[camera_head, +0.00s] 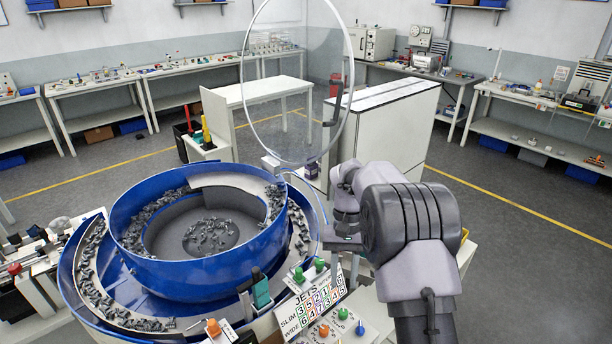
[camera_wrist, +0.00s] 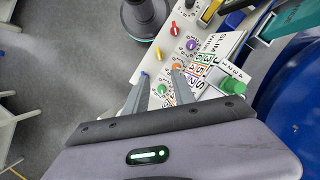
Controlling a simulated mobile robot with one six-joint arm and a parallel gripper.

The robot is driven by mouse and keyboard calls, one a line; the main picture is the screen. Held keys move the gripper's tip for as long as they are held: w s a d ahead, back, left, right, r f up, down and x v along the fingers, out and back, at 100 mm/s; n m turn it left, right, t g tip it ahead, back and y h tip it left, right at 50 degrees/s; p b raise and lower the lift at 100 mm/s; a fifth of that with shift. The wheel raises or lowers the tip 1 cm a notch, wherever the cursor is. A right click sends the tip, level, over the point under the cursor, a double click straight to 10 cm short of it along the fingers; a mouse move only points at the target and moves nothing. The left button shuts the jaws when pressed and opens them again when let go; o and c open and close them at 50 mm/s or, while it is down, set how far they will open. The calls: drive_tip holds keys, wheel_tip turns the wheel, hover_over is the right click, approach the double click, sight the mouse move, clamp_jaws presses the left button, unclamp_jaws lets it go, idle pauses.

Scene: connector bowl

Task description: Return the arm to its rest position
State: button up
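My arm (camera_head: 410,225) reaches up from the lower right in the head view, bent over the area right of the blue feeder bowl. In the wrist view, my gripper (camera_wrist: 160,72) shows two grey fingers apart, with nothing seen between them. The fingers point over a white control panel (camera_wrist: 206,62) with coloured knobs; I cannot tell their exact height above it. In the head view the fingers are hard to make out behind the wrist.
The blue bowl (camera_head: 125,222) holds many small grey parts. A large clear ring-shaped guard (camera_head: 243,90) stands behind it. The control panel also shows in the head view (camera_head: 345,325), close below my arm. A white cabinet (camera_head: 400,125) stands behind my arm. Open floor (camera_head: 520,215) lies to the right.

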drive_tip(key=s+a+r+t+b, duration=0.2)
drive_tip(key=s+r+t+b, duration=0.4)
drive_tip(key=s+r, duration=0.45)
drive_tip(key=s+a+f+m+t+b, duration=0.1)
drive_tip(key=s+f+t+b, duration=0.1)
drive_tip(key=s, duration=0.6)
drive_tip(key=s+a+f+m+t+y+b, duration=0.1)
drive_tip(key=s+f+b, duration=0.2)
drive_tip(key=s, duration=0.5)
drive_tip(key=shift+s+a+m+t+b, duration=0.2)
drive_tip(key=shift+m+t+b, duration=0.15)
drive_tip(key=shift+b, duration=0.35)
